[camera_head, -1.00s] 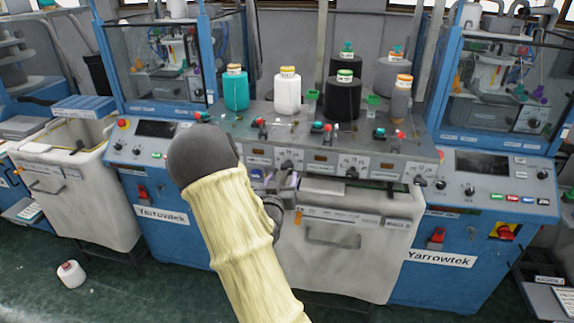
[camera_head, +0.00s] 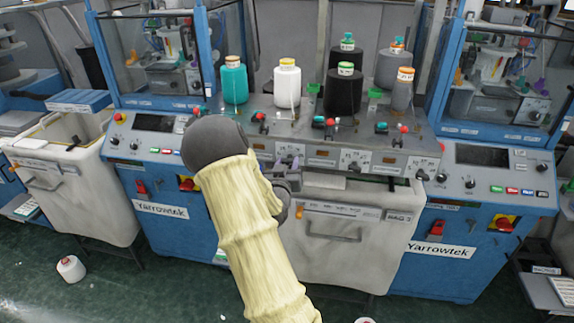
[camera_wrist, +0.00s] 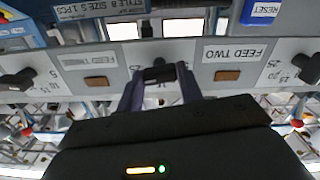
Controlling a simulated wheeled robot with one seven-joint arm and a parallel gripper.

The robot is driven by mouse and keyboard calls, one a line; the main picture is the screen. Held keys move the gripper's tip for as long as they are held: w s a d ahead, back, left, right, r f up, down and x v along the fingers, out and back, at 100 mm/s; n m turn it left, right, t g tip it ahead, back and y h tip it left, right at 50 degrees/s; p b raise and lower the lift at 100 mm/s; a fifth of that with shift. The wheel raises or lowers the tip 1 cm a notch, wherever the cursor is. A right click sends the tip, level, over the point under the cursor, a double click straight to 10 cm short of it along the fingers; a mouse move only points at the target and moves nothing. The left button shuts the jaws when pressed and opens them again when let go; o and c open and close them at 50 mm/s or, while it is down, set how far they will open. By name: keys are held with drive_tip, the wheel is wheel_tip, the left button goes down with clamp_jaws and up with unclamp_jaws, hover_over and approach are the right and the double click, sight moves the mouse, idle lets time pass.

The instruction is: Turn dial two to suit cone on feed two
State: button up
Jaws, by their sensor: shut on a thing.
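My gripper (camera_wrist: 160,80) is shut on a dark dial knob (camera_wrist: 158,73) on the grey feed panel in the wrist view, which is upside down. The FEED TWO label (camera_wrist: 230,52) is just right of this dial there. The dial's scale is mostly hidden by the fingers, so its setting cannot be read. In the head view my gripper (camera_head: 290,170) is at the panel front. A white cone with a yellow top (camera_head: 287,86) stands on the shelf above and behind it.
A teal cone (camera_head: 234,82) stands left of the white one; a black cone (camera_head: 343,92) and grey cones stand right. Neighbouring dial knobs (camera_head: 353,167) sit along the panel (camera_head: 325,150). A white bin (camera_head: 345,225) is below. A loose cone (camera_head: 71,268) lies on the floor.

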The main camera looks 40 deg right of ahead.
drive_tip(key=shift+w+a+n, duration=0.1)
drive_tip(key=shift+n, duration=0.5)
drive_tip(key=shift+f+n+b, duration=0.1)
drive_tip(key=shift+n+b, duration=0.85)
drive_tip(key=shift+n, duration=2.45)
drive_tip(key=o, duration=1)
